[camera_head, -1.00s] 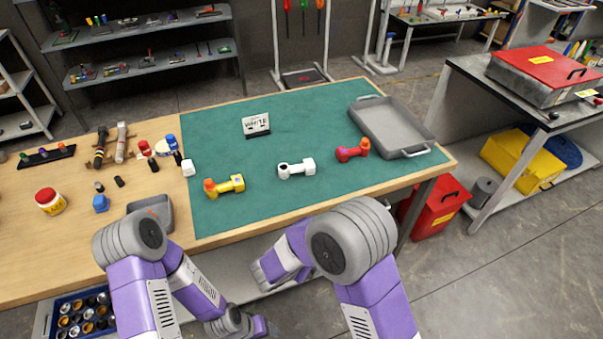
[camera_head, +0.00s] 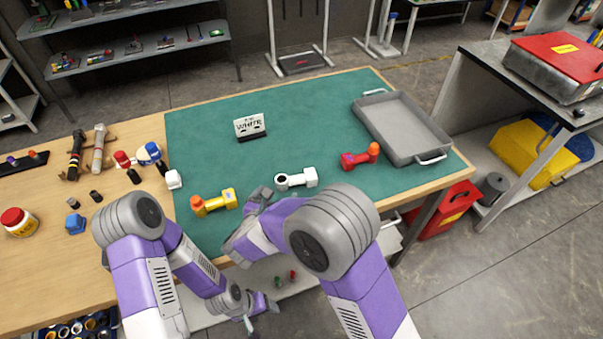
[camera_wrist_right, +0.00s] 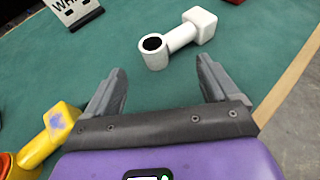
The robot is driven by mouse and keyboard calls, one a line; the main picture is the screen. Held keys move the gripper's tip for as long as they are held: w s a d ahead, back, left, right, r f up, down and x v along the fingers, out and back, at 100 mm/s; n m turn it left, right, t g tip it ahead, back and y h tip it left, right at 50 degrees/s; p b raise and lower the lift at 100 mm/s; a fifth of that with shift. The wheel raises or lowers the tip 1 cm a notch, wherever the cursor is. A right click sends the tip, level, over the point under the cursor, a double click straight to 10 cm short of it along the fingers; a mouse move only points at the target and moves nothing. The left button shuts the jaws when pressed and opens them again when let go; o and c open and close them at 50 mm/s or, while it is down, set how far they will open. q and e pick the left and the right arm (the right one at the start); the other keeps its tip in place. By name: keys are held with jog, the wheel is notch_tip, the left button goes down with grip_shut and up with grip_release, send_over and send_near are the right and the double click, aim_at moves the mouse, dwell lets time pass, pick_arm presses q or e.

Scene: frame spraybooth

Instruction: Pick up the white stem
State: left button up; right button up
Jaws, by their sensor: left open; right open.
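The white stem (camera_head: 296,179) lies on the green mat (camera_head: 290,115) between a yellow stem (camera_head: 213,202) and a red stem (camera_head: 361,156). It also shows in the right wrist view (camera_wrist_right: 182,38), its dark round opening at the left end and its blocky end at the upper right. My right gripper (camera_wrist_right: 160,68) is open and empty, just short of the white stem and apart from it. In the head view, my right gripper (camera_head: 262,197) is over the mat's near side, partly hidden by my arm. My left gripper (camera_head: 262,308) is low, beyond the table's near edge, open.
A sign reading "WHITE" (camera_head: 250,126) stands behind the stems. A grey tray (camera_head: 427,158) sits at the mat's right. Bottles, caps and a jar (camera_head: 19,222) crowd the wooden left side. The mat between sign and tray is clear.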

aim_at(283, 184)
jog(key=shift+r+b+x, duration=0.2)
jog(key=shift+b+x, duration=0.3)
jog(key=shift+x, duration=2.25)
jog(key=shift+d, duration=0.15)
jog(key=c, duration=1.6)
